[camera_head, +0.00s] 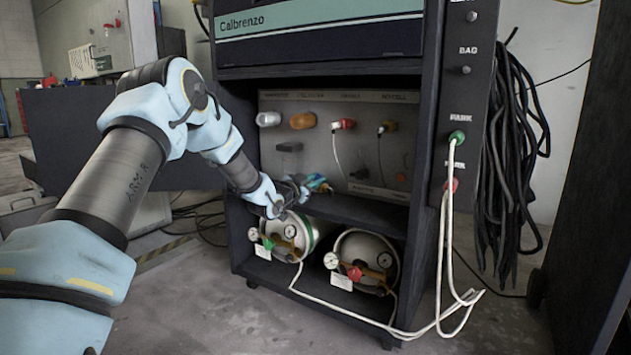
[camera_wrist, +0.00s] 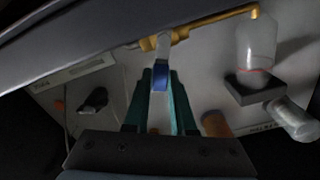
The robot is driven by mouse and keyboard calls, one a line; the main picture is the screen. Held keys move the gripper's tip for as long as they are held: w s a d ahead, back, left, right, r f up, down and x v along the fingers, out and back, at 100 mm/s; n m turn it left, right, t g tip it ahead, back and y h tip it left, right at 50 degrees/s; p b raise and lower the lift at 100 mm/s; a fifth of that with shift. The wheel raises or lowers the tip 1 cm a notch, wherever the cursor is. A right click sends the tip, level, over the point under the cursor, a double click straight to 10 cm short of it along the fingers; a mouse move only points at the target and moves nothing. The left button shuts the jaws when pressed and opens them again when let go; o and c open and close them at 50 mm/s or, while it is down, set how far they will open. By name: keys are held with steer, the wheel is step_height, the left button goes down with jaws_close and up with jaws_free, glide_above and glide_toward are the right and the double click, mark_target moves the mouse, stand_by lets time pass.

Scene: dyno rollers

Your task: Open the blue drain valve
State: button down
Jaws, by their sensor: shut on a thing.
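The blue drain valve (camera_wrist: 160,78) shows in the wrist view as a small blue handle on a pale stem below a brass pipe (camera_wrist: 205,27). The pipe runs right to a clear bowl (camera_wrist: 257,45). My gripper (camera_wrist: 162,84) has its two teal fingers on either side of the blue handle, shut on it. In the head view my gripper (camera_head: 306,186) reaches into the middle bay of the dark cabinet, low in front of the grey panel. The valve is too small there to make out clearly, and the handle's turn angle is hard to tell.
Two pale tanks with gauges, a green-handled one (camera_head: 318,229) and a red-handled one (camera_head: 368,245), sit on the shelf below. Fittings and thin hoses hang on the grey panel (camera_head: 365,115). White hoses (camera_head: 440,262) hang at the cabinet's right front. Black cables (camera_head: 508,150) hang beyond.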

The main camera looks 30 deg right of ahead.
mark_target(322, 200)
steer(key=m, duration=0.1)
steer(key=s+f+m+b, duration=0.1)
steer(key=m, duration=0.1)
steer(key=d+m+b, duration=0.1)
steer(key=m, duration=0.1)
steer(key=shift+s+f, duration=0.3)
steer(key=shift+s+d+f+m+b, duration=0.1)
steer(key=shift+f+m+b, duration=0.1)
steer(key=shift+m+b, duration=0.4)
steer(key=shift+s+a+f+m+b, duration=0.1)
steer(key=shift+f+m+b, duration=0.15)
steer(key=shift+m, duration=0.7)
steer(key=shift+s+d+f+m+b, duration=0.1)
steer(key=shift+f+m+b, duration=0.1)
steer(key=shift+m+b, duration=0.4)
steer(key=shift+m, duration=0.35)
steer(key=c, duration=0.7)
jaws_free()
steer(key=shift+c, duration=0.2)
